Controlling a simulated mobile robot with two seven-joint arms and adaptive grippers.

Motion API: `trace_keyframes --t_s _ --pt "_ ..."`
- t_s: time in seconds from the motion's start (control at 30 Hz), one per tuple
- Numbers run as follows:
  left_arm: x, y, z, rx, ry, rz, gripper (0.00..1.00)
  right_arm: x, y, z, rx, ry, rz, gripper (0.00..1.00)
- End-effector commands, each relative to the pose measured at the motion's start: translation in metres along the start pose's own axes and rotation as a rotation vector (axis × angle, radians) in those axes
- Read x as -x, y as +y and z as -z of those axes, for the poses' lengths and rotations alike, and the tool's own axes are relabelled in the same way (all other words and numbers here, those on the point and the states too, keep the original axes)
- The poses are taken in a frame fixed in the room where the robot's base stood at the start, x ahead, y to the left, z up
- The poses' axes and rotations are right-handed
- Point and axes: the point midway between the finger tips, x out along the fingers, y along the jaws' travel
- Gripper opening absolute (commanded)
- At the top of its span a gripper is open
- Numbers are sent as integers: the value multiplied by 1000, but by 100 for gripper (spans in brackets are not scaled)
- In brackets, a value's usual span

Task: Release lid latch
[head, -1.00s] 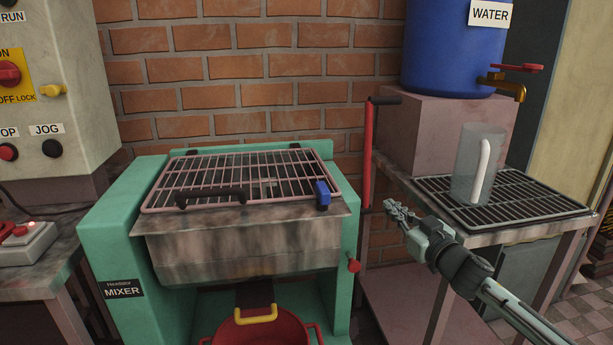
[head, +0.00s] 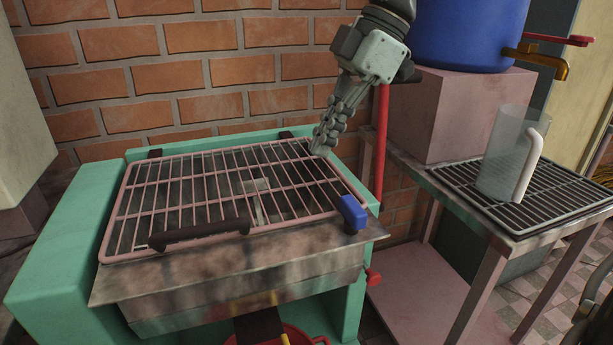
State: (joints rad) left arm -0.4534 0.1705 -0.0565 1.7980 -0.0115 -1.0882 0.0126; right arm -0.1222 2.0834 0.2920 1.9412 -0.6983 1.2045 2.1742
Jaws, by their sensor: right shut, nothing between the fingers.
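The mixer's lid is a pinkish wire grille (head: 125,213) lying flat and closed over the metal trough (head: 225,270). A blue latch (head: 352,213) sits upright at the lid's front right corner. A black handle (head: 200,235) runs along the lid's front bar. My right gripper (head: 318,152) reaches in from the top and points down, its fingers together and empty. It appears over the lid's back right part, behind and left of the blue latch, clear of it. I cannot tell whether the fingertips touch the grille. My left gripper is not in view.
A blue water barrel (head: 470,32) with a brass tap (head: 540,60) stands on a block (head: 455,110) at the right. A clear jug (head: 505,160) stands on a slatted rack (head: 545,208). A red upright bar (head: 381,145) and a brick wall (head: 150,95) are behind.

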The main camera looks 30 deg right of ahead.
Motion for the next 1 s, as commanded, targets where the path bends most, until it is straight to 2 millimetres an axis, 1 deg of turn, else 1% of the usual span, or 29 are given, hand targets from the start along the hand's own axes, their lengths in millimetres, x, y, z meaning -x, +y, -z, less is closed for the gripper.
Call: trace_keyframes --t_s 0.03,0.1,0.2,0.5,0.6,0.67,0.77,1.0 --pt "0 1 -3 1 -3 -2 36 2 -5 -2 -7 -49 14 0" --pt "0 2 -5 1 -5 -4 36 4 -9 -4 -19 -94 27 0" --pt "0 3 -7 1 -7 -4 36 6 -12 -6 -29 -123 35 0" --pt "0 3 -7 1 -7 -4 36 6 -13 -6 -30 -124 36 0" --pt "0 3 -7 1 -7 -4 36 2 -13 -7 -30 -124 38 0" --pt "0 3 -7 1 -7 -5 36 -4 -13 -8 -29 -123 40 0" --pt "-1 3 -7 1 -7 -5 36 -19 -14 -10 -29 -124 42 0" --pt "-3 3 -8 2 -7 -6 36 -70 -17 -16 -29 -123 43 0"
